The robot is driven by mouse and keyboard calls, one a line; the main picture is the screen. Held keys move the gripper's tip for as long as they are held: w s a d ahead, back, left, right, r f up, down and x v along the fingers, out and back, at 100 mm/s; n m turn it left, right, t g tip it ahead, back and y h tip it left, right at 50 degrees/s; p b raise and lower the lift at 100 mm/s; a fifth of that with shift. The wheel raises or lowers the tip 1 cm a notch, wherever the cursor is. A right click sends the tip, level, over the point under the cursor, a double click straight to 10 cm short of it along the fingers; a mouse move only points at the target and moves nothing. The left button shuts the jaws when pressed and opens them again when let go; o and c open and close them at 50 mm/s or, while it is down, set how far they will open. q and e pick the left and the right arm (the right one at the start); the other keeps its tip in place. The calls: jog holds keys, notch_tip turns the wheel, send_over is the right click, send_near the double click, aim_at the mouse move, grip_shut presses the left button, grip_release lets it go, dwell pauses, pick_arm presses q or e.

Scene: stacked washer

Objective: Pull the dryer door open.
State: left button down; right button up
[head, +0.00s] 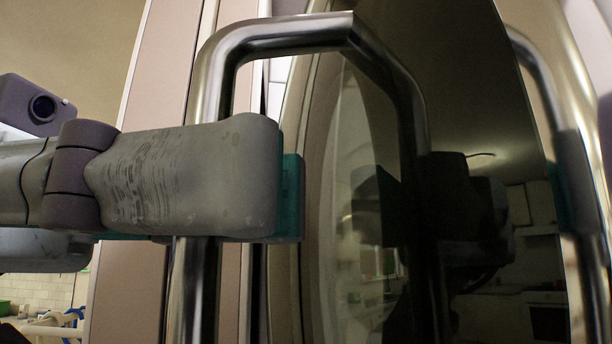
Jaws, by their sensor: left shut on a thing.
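The dryer door (480,90) fills the right of the head view, with dark, glossy, curved glass. Its chrome handle (285,33) bends at the top and runs down on the left as a vertical bar. My left gripper (278,190) comes in from the left and is shut around this vertical bar, well below the bend. Its grey finger hides part of the bar, and a teal pad shows behind the fingertip. I cannot tell from this close view whether the door is ajar. My right gripper is not in view.
A pinkish panel with pale edges (138,290) stands upright behind the handle. White tiles and some small items show at the lower left. The door glass reflects a room and a dark robot shape. A chrome rim (578,90) curves along the right.

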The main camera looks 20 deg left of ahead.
pick_arm(q)
jog(key=c, duration=1.5)
grip_release()
jog(key=shift+o, duration=0.2)
jog(key=shift+a, duration=0.2)
jog(key=s+a, duration=0.2)
jog(key=a, duration=0.9)
jog(key=shift+s+r, duration=0.15)
jog(key=shift+s, duration=0.2)
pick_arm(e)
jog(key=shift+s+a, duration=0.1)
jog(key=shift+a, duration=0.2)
